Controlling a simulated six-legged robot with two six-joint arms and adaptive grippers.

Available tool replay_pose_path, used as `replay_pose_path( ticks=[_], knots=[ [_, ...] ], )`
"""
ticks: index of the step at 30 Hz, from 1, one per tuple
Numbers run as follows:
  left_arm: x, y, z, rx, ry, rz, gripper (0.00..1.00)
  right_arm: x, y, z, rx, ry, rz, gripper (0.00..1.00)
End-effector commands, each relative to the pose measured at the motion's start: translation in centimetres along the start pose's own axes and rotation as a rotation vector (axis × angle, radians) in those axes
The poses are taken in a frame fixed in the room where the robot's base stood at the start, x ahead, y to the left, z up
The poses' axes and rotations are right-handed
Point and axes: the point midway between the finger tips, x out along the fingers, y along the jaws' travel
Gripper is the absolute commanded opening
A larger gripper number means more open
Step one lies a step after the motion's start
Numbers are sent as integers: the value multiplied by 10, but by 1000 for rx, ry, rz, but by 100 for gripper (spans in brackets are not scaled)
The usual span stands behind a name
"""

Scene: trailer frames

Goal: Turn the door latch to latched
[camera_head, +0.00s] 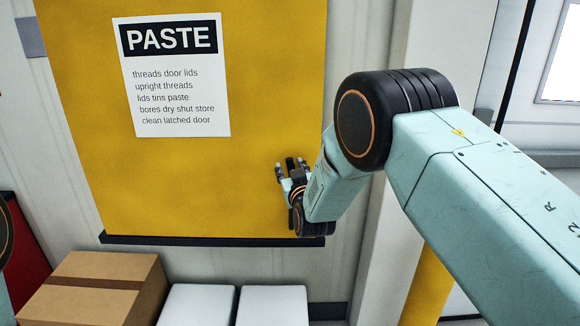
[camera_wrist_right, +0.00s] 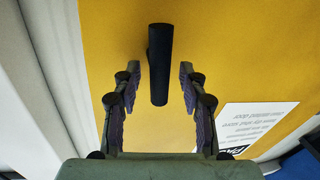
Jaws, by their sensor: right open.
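The door latch (camera_wrist_right: 160,62) is a black bar handle on the yellow door (camera_head: 230,190). In the right wrist view it stands upright in the picture, between the two fingers of my right gripper (camera_wrist_right: 159,88). The fingers are open, one on each side of the bar, with a gap showing on both sides. In the head view my right gripper (camera_head: 291,170) is at the door's lower right part, and the latch is hard to tell from the dark fingers there. My left gripper is not in view.
A white PASTE sign (camera_head: 172,85) is on the door. A black ledge (camera_head: 200,241) runs along the door's bottom edge. A pale wall post (camera_head: 372,230) stands right of the door.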

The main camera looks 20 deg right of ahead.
Motion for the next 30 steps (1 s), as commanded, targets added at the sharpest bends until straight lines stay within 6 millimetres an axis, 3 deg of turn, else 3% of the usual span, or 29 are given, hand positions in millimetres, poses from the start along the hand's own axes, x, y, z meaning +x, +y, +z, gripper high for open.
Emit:
replay_pose_path(
  ticks=[11,26,30],
  knots=[
    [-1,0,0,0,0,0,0,5,-1,0,0,-1,0,42],
    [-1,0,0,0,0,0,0,4,-2,1,0,-3,0,2],
    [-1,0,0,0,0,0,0,4,-1,2,1,-4,0,0]
  ],
)
